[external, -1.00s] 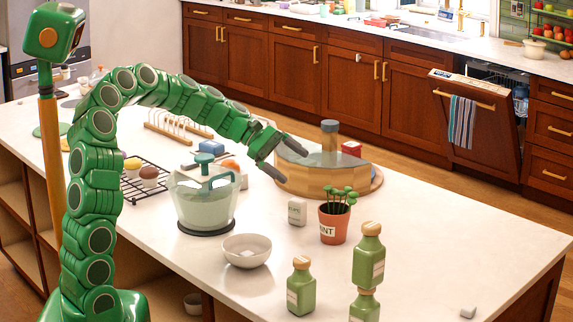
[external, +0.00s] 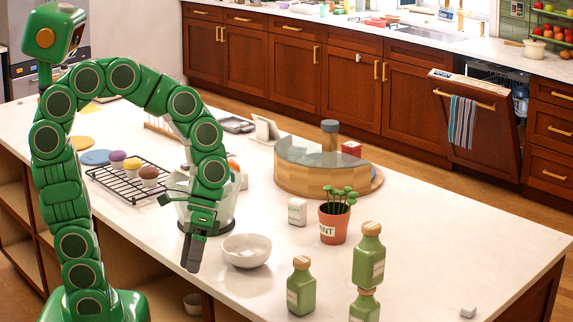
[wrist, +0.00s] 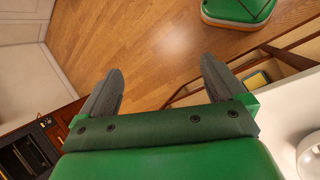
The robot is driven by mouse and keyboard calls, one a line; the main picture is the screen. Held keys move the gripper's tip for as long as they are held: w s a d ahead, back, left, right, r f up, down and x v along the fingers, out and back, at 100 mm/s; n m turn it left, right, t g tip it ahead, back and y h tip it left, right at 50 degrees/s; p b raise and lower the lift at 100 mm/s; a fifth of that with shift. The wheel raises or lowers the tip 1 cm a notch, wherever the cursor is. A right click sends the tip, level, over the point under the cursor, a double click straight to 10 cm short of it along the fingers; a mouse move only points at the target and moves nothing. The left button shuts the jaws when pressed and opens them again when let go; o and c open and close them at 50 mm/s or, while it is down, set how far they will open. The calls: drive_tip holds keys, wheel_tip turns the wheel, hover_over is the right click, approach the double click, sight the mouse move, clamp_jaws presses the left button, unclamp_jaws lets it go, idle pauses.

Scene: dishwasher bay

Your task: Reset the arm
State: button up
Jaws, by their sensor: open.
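My green arm is bent over in an arch in the external view, with its end hanging down. My gripper (external: 192,262) points downward, left of the white bowl (external: 247,250) and near the front edge of the island. In the wrist view my gripper (wrist: 162,68) has its two dark fingers spread wide with nothing between them, only wood floor behind. My forearm partly hides the glass container (external: 222,212) on the island.
The white island top (external: 420,240) also holds a black rack (external: 130,182) with cupcakes, a plant pot (external: 334,224), several green bottles (external: 301,288) and a round wooden box (external: 310,180). The wrist view shows open wood floor (wrist: 165,30). Shelves (wrist: 270,75) lie under the island.

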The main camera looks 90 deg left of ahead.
drive_tip(key=s+a+m+y, duration=0.2)
drive_tip(key=s+y, duration=0.3)
drive_tip(key=s, duration=0.6)
drive_tip(key=shift+a+m+y, duration=0.3)
drive_tip(key=shift+a+m, duration=0.1)
drive_tip(key=shift+m, duration=0.2)
